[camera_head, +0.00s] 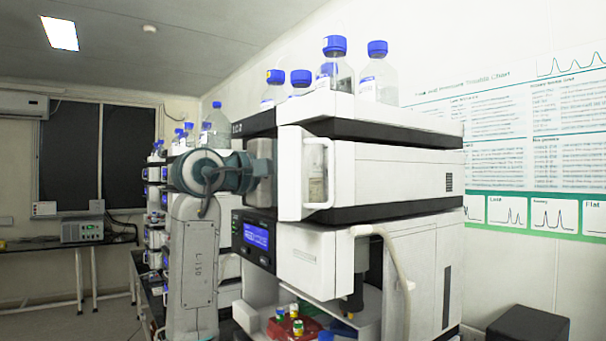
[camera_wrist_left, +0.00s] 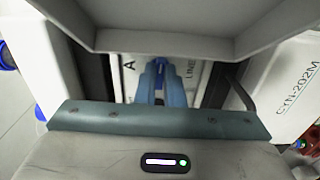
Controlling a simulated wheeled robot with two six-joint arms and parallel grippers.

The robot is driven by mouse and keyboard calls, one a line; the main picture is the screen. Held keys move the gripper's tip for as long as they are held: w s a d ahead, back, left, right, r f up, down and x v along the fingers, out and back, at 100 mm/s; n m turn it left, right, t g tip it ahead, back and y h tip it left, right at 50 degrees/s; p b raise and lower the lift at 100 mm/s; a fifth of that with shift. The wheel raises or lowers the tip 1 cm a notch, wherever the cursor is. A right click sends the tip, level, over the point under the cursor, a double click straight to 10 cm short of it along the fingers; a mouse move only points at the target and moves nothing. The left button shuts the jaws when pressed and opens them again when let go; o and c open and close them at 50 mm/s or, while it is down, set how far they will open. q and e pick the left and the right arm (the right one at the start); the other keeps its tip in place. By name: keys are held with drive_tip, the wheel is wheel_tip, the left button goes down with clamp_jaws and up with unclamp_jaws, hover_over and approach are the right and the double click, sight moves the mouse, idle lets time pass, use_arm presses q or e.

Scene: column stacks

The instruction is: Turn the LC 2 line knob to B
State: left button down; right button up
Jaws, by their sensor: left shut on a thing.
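The LC 2 stack (camera_head: 385,170) is a white and black instrument tower, with its front facing left in the head view. My left arm reaches up to its upper front, where the gripper's fingertips are hidden. In the left wrist view, my left gripper's (camera_wrist_left: 160,78) light blue fingers are shut on the darker blue line knob (camera_wrist_left: 160,68). The knob's upper part shows between the fingers, upright in the picture. A letter A is on the panel left of it and the word LINE right of it. The B mark is not visible. My right gripper is out of view.
A white door handle (camera_head: 320,172) and a pale hose (camera_head: 395,255) stand out from the stack. Blue-capped bottles (camera_head: 377,72) stand on top. A red tray of vials (camera_head: 295,325) lies below. More instruments stand behind my arm. Open floor is at left.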

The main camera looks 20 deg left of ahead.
use_arm(q)
drive_tip(key=shift+f, duration=0.15)
drive_tip(key=c, duration=1.5)
unclamp_jaws()
drive_tip(key=shift+c, duration=0.2)
drive_tip(key=shift+s, duration=0.1)
drive_tip(key=shift+s+a+b, duration=0.3)
drive_tip(key=b+v, duration=0.3)
drive_tip(key=v, duration=0.7)
drive_tip(key=shift+b, duration=0.3)
